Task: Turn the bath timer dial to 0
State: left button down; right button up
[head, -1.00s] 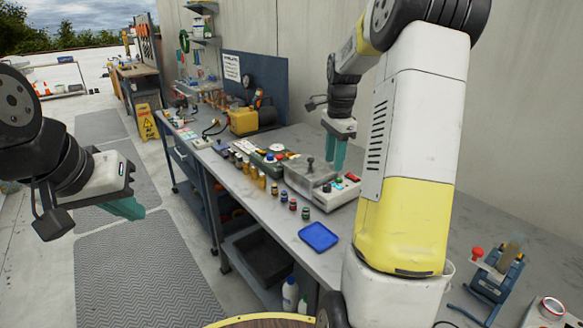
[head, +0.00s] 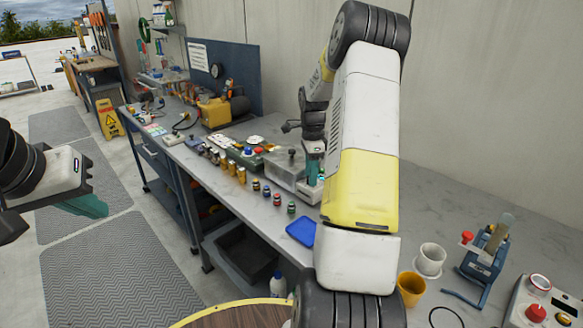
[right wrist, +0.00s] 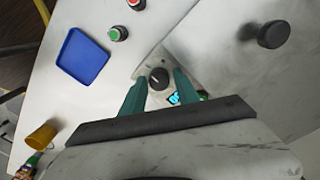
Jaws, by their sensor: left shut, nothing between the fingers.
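The bath timer dial, a black knob with a pale pointer line (right wrist: 159,78), sits on a light panel in the right wrist view. A small cyan display (right wrist: 175,98) shows beside it. My right gripper (right wrist: 160,80) is open, with its teal fingers on either side of the dial and a visible gap at each side. In the head view, my right gripper (head: 314,160) is at the right end of the grey metal bath (head: 286,170), and my arm hides the dial there. My left gripper (head: 92,206) is shut and empty, over the floor left of the bench.
A blue tray (head: 301,232) and several small coloured buttons (head: 278,200) lie in front of the bath. An orange cup (head: 411,289), a white cup (head: 430,260) and a blue device (head: 484,258) stand to the right. A black lid knob (right wrist: 272,34) rises from the bath.

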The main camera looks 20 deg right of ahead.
jog(key=shift+f, duration=0.1)
grip_shut()
dwell(0.3)
